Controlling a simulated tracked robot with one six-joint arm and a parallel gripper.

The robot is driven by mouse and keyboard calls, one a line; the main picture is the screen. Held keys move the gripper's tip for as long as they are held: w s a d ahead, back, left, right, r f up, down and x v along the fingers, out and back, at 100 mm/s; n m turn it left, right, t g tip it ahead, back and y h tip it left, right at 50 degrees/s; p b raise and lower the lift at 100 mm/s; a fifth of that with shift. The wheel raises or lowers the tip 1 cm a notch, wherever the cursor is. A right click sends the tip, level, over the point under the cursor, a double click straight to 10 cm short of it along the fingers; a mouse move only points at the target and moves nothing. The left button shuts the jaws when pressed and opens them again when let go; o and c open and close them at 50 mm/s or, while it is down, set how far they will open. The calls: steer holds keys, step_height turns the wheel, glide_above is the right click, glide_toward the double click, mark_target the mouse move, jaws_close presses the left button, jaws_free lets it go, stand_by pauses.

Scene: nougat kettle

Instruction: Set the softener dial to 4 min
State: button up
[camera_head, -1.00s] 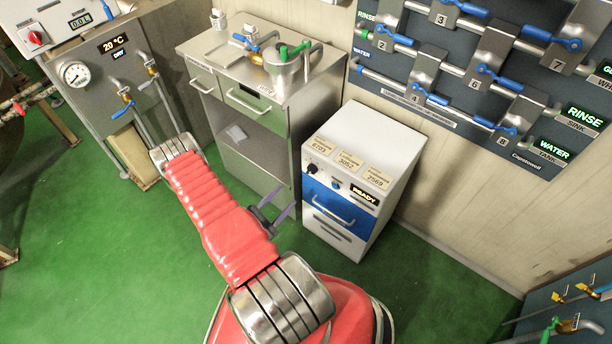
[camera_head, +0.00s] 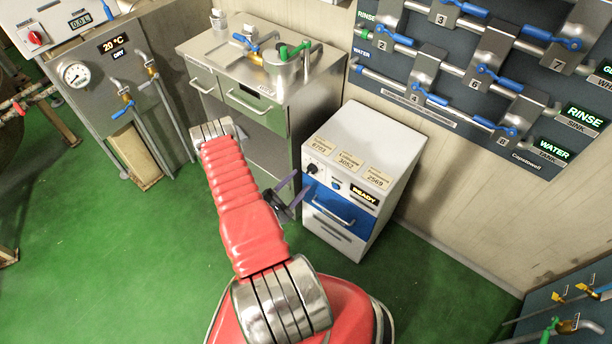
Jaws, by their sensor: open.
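A white cabinet (camera_head: 378,134) with a blue drawer front has a small dark dial (camera_head: 312,168) at the upper left of its front. The dial's pointer and scale are too small to read, and I cannot read the word softener on the cabinet. A lit display (camera_head: 364,195) on it reads READY. My gripper (camera_head: 303,181) is open and appears empty, its two dark fingers apart. In the picture it is just below and left of the dial, pointing toward the cabinet. I cannot tell whether it touches the cabinet.
A steel sink cabinet (camera_head: 228,62) stands left of the white cabinet. A valve panel (camera_head: 410,75) with blue levers hangs on the wall behind. The green floor (camera_head: 100,260) is free at left. Another panel with valves (camera_head: 575,310) is at lower right.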

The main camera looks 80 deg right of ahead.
mark_target(308, 173)
steer(key=shift+x, duration=2.75)
steer(key=shift+c, duration=0.3)
steer(key=c, duration=1)
steer(key=shift+o, duration=0.2)
steer(key=shift+n, duration=1.4)
steer(key=o, duration=1)
